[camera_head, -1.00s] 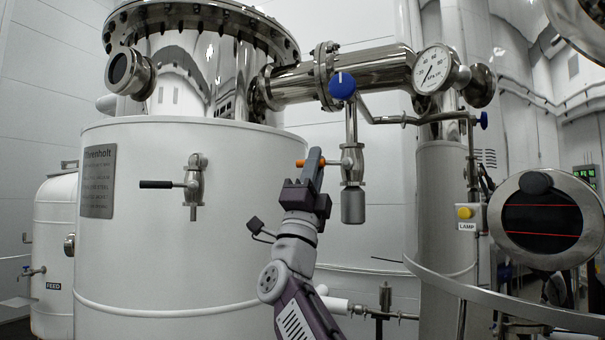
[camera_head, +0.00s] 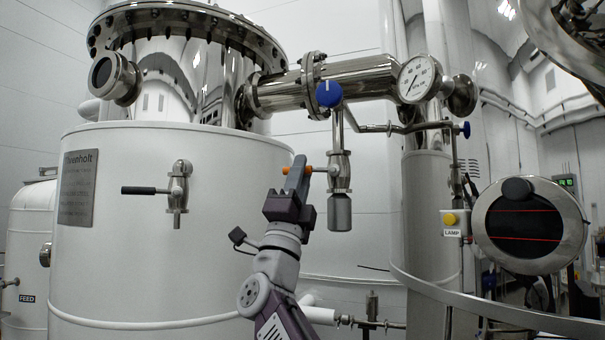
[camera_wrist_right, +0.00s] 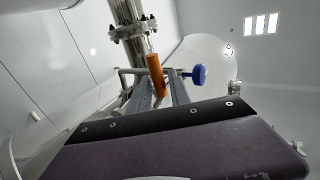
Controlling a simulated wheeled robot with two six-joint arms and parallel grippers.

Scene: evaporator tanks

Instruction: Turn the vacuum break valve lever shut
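The vacuum break valve (camera_head: 340,172) hangs below the steel cross pipe. Its orange lever (camera_head: 308,169) sticks out roughly level to the left, toward the white tank. My right gripper (camera_head: 296,172) reaches up from below, and its fingers cover the middle of the lever. A bit of orange shows on each side of them. In the right wrist view the orange lever (camera_wrist_right: 156,74) lies between the two grey fingers (camera_wrist_right: 160,88). Whether they press on it is not clear. My left gripper is out of view.
A blue knob (camera_head: 328,94) and a pressure gauge (camera_head: 418,79) sit above the valve. A black-handled valve (camera_head: 178,187) is on the tank (camera_head: 140,250) at left. A curved steel rail (camera_head: 470,300) and a round sight glass (camera_head: 530,225) are at right.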

